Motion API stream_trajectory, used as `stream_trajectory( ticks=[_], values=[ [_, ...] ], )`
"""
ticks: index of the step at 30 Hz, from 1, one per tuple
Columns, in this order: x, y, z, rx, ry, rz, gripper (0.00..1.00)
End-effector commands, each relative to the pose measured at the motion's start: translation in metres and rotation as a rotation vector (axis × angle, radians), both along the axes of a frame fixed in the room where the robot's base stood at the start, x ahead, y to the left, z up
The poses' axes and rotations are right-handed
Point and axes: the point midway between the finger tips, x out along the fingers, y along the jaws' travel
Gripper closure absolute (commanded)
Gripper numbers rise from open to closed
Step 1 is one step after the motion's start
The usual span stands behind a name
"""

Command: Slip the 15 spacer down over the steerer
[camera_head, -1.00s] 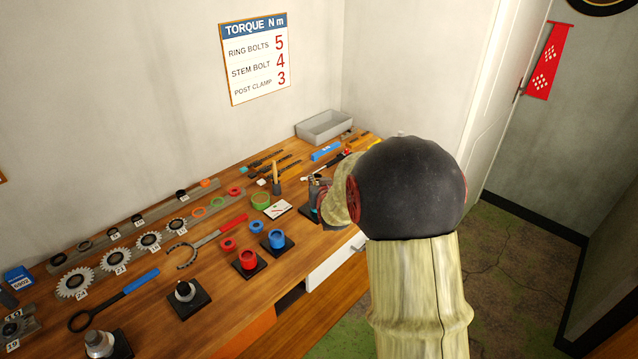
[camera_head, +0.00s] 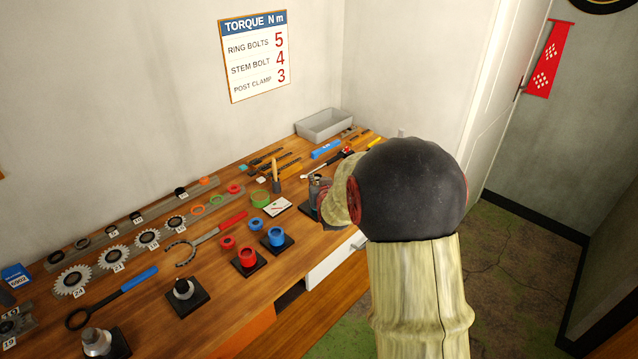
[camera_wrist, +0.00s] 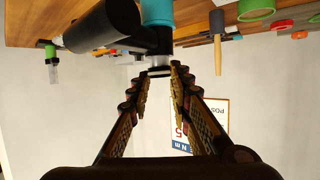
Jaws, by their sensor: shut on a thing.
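My gripper (camera_wrist: 162,68) has its fingertips closed in on a small pale ring-like piece (camera_wrist: 160,73), which looks like the spacer; its number cannot be read. In the wrist view, which looks upside down, a dark post (camera_wrist: 160,42), seemingly the steerer, lines up with the held piece, with a teal part (camera_wrist: 157,12) beyond it. I cannot tell whether the ring is around the post or only at its end. In the head view my arm hides most of the gripper and the post.
A thick black cylinder (camera_wrist: 103,25) juts sideways beside the post. The wooden bench (camera_head: 215,285) carries chainrings, a red-handled tool (camera_head: 232,222), and red (camera_head: 247,257) and blue (camera_head: 277,238) cups on black bases. A grey tray (camera_head: 323,126) stands at the back.

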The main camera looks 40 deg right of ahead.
Motion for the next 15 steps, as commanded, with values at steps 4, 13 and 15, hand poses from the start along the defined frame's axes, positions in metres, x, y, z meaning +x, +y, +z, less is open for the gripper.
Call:
stream_trajectory(
  ticks=[4,13,15],
  values=[
    [0.0001,-0.0001,0.0006,0.0,0.0,0.0,0.96],
    [0.0001,-0.0001,0.0005,0.0,0.0,0.0,0.63],
    [0.0,0.0,0.0004,0.0,0.0,0.0,0.59]
  ],
)
